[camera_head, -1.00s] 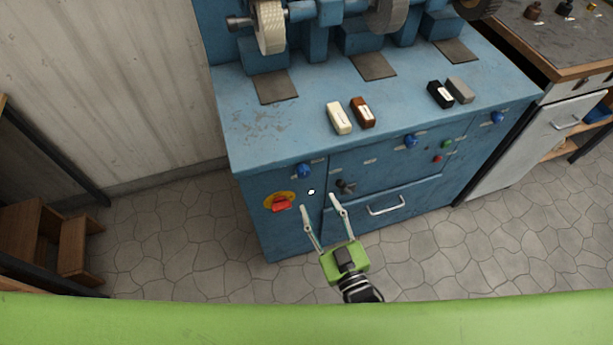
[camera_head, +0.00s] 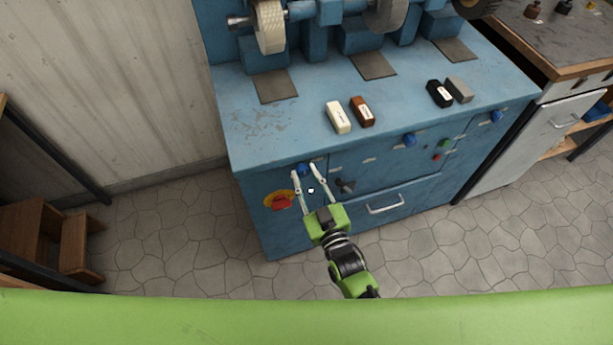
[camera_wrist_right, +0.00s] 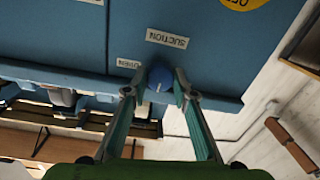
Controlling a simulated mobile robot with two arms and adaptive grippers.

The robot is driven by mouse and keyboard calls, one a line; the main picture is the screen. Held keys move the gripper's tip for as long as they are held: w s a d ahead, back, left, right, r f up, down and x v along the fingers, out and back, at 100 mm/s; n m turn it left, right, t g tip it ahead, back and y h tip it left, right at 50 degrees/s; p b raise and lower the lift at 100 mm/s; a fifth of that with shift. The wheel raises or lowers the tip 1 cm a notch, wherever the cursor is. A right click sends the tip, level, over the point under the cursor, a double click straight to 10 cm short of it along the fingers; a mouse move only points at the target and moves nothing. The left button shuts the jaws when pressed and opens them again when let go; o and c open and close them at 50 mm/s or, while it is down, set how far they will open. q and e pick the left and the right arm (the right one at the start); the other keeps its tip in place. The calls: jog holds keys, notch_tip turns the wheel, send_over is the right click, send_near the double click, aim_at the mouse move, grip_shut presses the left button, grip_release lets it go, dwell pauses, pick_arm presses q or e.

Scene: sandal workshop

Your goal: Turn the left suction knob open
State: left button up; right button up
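The left suction knob (camera_head: 303,170) is a small blue knob on the upper left front of the blue machine cabinet. In the right wrist view the blue knob (camera_wrist_right: 159,78) sits between the fingertips, near a label reading SUCTION. My right gripper (camera_head: 307,168) is open, its two fingers on either side of the knob. It also shows in the right wrist view (camera_wrist_right: 154,84). I cannot tell whether the fingers touch the knob. My left gripper is not in view.
A red switch on a yellow plate (camera_head: 280,201) is just left of and below my right gripper. A black knob (camera_head: 345,186) and a drawer handle (camera_head: 386,205) are to the right. Other blue knobs (camera_head: 410,140) lie further right. Small blocks (camera_head: 339,117) rest on the cabinet top.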

jog(key=shift+c, duration=1.4)
jog(key=shift+m, duration=0.3)
jog(key=m, duration=0.3)
jog(key=shift+m+b, duration=0.4)
jog(key=m+b, duration=0.1)
jog(key=m, duration=0.3)
jog(key=shift+f+m, duration=0.1)
jog(key=shift+m, duration=0.3)
jog(key=m+b, duration=0.1)
jog(key=m, duration=0.3)
jog(key=shift+m+b, duration=0.3)
jog(key=shift+a+m+h+b, duration=0.1)
jog(key=shift+m+h+b, duration=0.4)
jog(key=shift+m, duration=1.8)
jog(key=o, duration=1.1)
